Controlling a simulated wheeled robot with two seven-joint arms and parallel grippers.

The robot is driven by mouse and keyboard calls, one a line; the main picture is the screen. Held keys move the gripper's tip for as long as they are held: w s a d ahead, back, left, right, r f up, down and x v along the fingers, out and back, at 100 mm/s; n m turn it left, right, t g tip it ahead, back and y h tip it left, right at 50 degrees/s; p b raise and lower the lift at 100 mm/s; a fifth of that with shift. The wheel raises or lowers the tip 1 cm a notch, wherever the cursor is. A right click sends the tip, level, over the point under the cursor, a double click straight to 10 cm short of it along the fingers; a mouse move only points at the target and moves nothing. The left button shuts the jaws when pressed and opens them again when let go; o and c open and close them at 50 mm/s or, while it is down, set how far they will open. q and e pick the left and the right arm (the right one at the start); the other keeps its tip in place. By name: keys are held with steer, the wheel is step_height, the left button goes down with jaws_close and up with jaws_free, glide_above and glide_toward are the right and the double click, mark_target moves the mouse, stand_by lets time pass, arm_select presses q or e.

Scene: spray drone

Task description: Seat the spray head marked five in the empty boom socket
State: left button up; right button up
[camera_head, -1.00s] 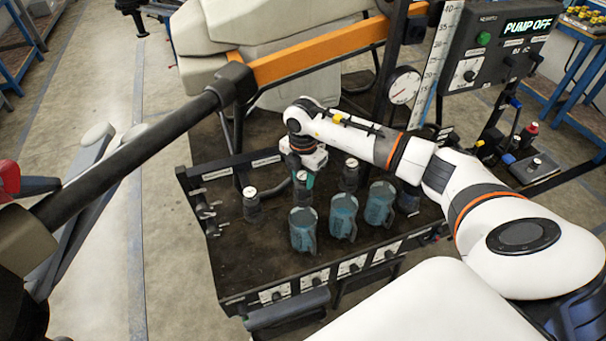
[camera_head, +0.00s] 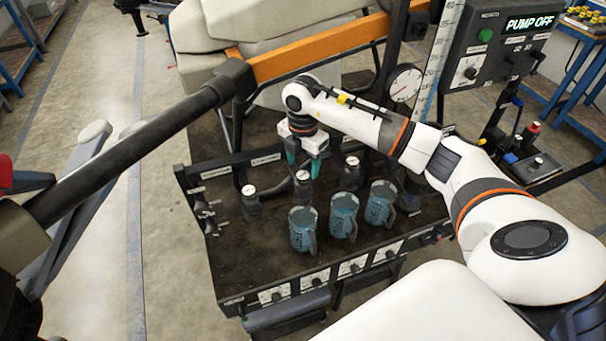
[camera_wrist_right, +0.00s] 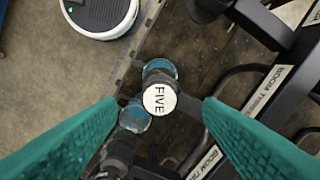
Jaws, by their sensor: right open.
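The spray head marked FIVE (camera_wrist_right: 159,99) shows in the right wrist view as a round white cap with black letters, between my finger pads and apart from them. In the head view, the spray head just below my right gripper (camera_head: 303,163) appears to be the same one (camera_head: 303,181), standing upright on the dark bench. My right gripper is open and empty, its teal fingers pointing down. Other white-capped dark spray heads stand to the left (camera_head: 250,196) and right (camera_head: 351,168). The lettering is too small there. I cannot make out the empty boom socket. My left gripper is not visible.
Three blue measuring jugs (camera_head: 303,231) stand in a row in front of the spray heads. A black boom (camera_head: 140,145) with an orange arm (camera_head: 320,50) crosses above the bench (camera_head: 262,262). A gauge (camera_head: 405,83) and a PUMP OFF panel (camera_head: 500,45) stand at right.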

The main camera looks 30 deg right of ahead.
mark_target(302, 175)
step_height(302, 175, up, 7)
steer(key=b, duration=0.1)
stand_by(0.8)
